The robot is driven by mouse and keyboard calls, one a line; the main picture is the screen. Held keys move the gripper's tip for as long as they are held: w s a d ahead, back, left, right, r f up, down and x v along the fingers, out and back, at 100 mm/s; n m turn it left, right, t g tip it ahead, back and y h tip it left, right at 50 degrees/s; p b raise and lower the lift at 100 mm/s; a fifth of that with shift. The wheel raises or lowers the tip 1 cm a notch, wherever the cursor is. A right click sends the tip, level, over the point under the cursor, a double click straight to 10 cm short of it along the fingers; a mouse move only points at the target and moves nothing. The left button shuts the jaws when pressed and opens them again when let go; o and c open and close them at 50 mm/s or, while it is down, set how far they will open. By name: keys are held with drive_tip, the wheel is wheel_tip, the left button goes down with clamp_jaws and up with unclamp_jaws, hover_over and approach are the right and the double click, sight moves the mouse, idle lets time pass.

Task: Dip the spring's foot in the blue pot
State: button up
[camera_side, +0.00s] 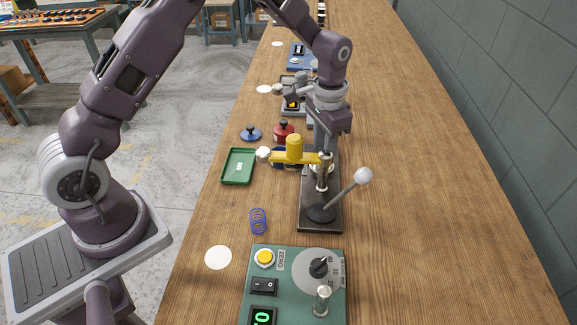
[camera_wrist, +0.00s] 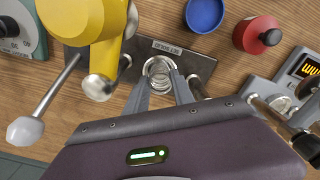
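A silver coil spring (camera_wrist: 159,70) sits between the two fingertips of my gripper (camera_wrist: 160,84) in the wrist view, with a finger against each side. In the side view my gripper (camera_side: 325,143) points down over the dark base plate of the coiler, behind its yellow arm. The spring's foot is not clear in either view. The blue pot (camera_wrist: 205,13) is open and round at the top of the wrist view, beyond the fingertips. In the side view it is mostly hidden behind the yellow arm. Its blue lid (camera_side: 251,134) with a dark knob lies apart on the bench.
A red pot (camera_wrist: 258,35) with a black knob stands beside the blue pot. The yellow coiler arm (camera_side: 294,151) and a white-knobbed lever (camera_side: 362,176) are close to my gripper. A green tray (camera_side: 238,166), a blue spring (camera_side: 258,221) and a green control box (camera_side: 290,262) are nearby.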

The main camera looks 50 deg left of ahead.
drive_tip(key=shift+r, duration=0.1)
drive_tip(key=shift+r, duration=0.5)
drive_tip(key=shift+r, duration=0.15)
drive_tip(key=shift+r, duration=1.35)
drive_tip(key=s+a+r, duration=0.2)
drive_tip(key=s+a, duration=0.3)
drive_tip(key=a, duration=0.4)
drive_tip(key=f, duration=0.2)
drive_tip(key=a+f, duration=0.1)
drive_tip(key=f, duration=0.1)
drive_tip(key=shift+f, duration=0.85)
